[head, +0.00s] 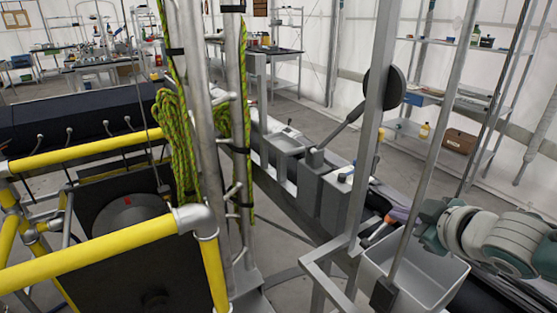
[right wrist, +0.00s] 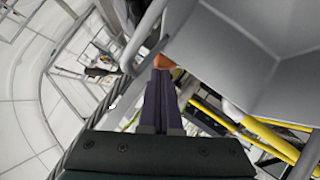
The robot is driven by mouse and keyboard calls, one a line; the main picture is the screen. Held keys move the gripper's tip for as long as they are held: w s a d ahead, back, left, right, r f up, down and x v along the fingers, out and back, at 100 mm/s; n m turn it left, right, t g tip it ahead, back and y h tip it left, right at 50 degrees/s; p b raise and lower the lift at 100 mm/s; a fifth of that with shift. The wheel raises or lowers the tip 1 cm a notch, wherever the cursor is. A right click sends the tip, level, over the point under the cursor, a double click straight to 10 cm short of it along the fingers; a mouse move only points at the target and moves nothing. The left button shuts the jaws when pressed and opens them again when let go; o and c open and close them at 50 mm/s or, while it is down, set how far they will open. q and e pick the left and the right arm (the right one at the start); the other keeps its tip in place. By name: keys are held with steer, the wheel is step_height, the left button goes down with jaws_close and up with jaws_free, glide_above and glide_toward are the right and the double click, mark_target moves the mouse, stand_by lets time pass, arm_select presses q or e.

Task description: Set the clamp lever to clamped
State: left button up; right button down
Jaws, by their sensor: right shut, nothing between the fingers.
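In the right wrist view, the closed fingertips (right wrist: 162,72) show beside a grey metal part. My left gripper is not in view.
A light grey bin (head: 452,267) sits under my right forearm. Upright metal posts (head: 381,110) stand close to the gripper. Yellow rails (head: 90,252) and a green rope coil (head: 177,140) are at left. Shelves (head: 455,45) stand along the back right wall.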

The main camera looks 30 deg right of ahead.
steer(key=shift+d+f, duration=0.25)
steer(key=shift+f, duration=0.05)
steer(key=shift+d+f, duration=0.15)
stand_by(0.4)
steer(key=r+p, duration=0.1)
steer(key=r, duration=0.1)
steer(key=a+r+p, duration=0.1)
steer(key=r+p, duration=0.1)
steer(key=shift+s+r+p, duration=0.1)
steer(key=shift+s+p, duration=0.05)
steer(key=shift+p, duration=0.15)
steer(key=p+v, duration=0.1)
steer(key=v, duration=0.9)
steer(key=shift+d+r+p, duration=0.2)
steer(key=shift+d+p, duration=0.15)
steer(key=shift+s, duration=0.1)
